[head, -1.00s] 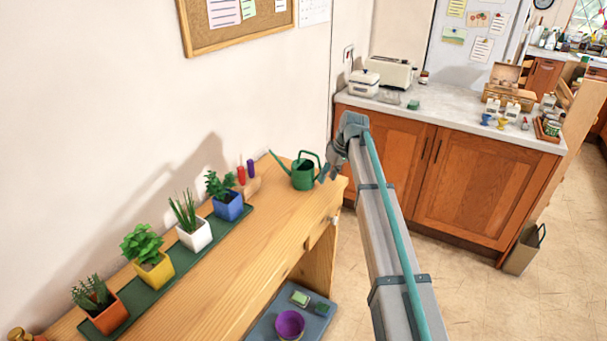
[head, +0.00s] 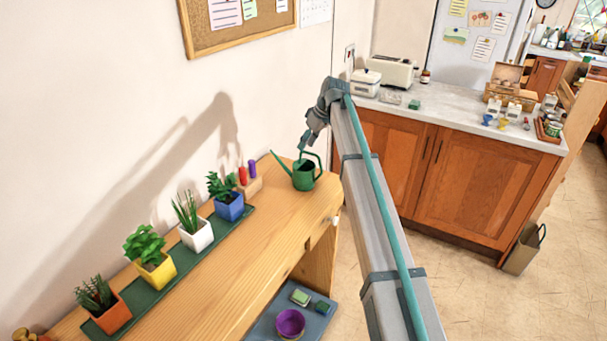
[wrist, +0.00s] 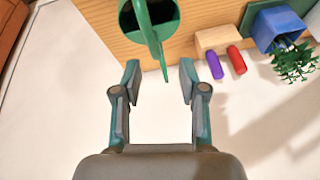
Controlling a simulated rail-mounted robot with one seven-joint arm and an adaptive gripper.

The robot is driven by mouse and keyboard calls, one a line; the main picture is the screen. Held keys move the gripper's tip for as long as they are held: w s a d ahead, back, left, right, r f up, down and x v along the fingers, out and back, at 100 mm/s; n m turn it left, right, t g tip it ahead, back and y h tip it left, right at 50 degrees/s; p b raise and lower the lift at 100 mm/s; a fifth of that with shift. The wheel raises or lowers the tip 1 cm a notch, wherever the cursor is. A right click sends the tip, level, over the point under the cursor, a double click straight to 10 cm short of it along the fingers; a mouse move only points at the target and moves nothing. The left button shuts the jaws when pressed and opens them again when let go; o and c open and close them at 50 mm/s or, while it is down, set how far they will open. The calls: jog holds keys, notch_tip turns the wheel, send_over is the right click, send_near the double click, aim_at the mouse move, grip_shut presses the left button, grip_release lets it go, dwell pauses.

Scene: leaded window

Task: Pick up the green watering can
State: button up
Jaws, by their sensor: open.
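The green watering can (head: 304,176) stands upright on the wooden bench near its far right end. Its spout points left and its handle is on the right. In the head view my gripper (head: 304,146) is just above the can, by the top of its handle. In the wrist view my gripper (wrist: 158,82) is open, with nothing between its fingers. The can (wrist: 168,14) is ahead of the fingers at the top edge, partly cut off, and a long green part of it reaches down toward the gap between the fingertips.
A wooden block (head: 250,184) with a red and a purple item stands left of the can. Beside it, several potted plants line a green mat (head: 150,294) along the wall. The bench's front strip (head: 245,262) is clear. A counter (head: 455,121) stands behind.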

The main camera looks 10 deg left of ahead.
jog(key=p, duration=0.2)
send_over(295, 165)
jog(key=d, duration=0.3)
jog(key=shift+w+a+f, duration=0.1)
jog(key=shift+f, duration=1.15)
jog(key=shift+w+f, duration=0.1)
jog(key=shift+f, duration=1.15)
jog(key=shift+c, duration=0.3)
grip_shut()
jog(key=shift+r, duration=0.1)
